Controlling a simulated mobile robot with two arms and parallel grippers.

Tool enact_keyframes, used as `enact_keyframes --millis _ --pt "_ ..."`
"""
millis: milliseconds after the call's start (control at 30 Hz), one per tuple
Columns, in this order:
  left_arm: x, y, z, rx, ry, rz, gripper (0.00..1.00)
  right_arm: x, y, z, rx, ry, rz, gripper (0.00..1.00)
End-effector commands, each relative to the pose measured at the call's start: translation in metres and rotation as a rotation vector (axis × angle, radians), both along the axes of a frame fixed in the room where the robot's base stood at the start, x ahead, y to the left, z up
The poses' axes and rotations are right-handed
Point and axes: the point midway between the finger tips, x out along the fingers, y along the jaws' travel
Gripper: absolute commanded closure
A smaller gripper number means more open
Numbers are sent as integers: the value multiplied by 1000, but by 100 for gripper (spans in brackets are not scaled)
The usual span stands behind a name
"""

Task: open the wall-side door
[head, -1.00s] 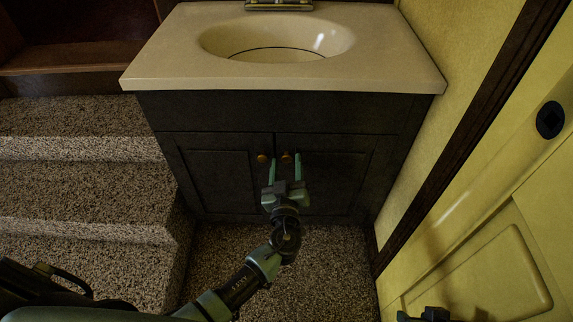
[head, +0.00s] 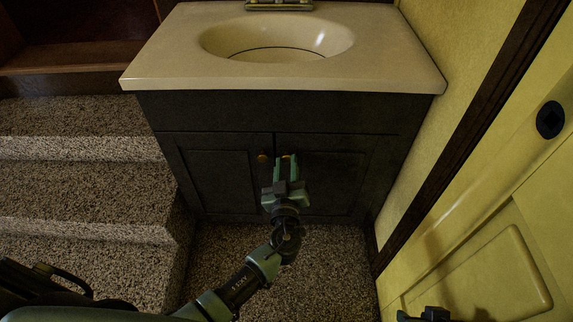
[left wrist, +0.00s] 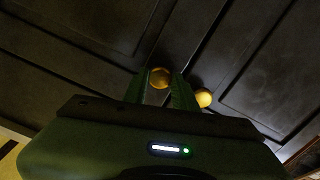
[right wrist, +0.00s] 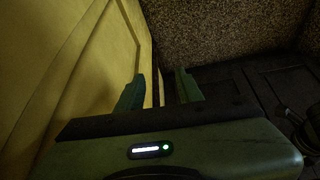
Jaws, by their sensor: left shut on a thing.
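The dark vanity cabinet's wall-side door (head: 340,178) is the right one, beside the yellow wall, and it looks closed. Its round brass knob (head: 287,157) is between the fingers of my left gripper (head: 286,168), which is shut on it. The left wrist view also shows this knob (left wrist: 160,77) between the fingers. The other door (head: 222,172) is closed too, and its brass knob (head: 262,158) is free just left of my gripper. My right gripper (right wrist: 160,90) is open and empty, low beside the yellow panelled door (right wrist: 75,70).
A cream sink top (head: 180,62) overhangs the cabinet doors. Carpeted steps (head: 80,185) rise at the left. The yellow panelled door (head: 480,255) and dark trim (head: 455,150) bound the right side. Bare carpet (head: 325,265) lies in front of the cabinet.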

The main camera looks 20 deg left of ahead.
Motion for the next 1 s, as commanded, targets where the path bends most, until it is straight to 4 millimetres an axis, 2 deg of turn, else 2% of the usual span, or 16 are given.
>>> enact_keyframes --millis 767,1000 --pt "-1 -1 -1 1 2 2 100 1 1 -1 2 -7 2 64" --pt "-11 -9 -4 0 -2 35 100 55 19 19 58 -262 23 64"
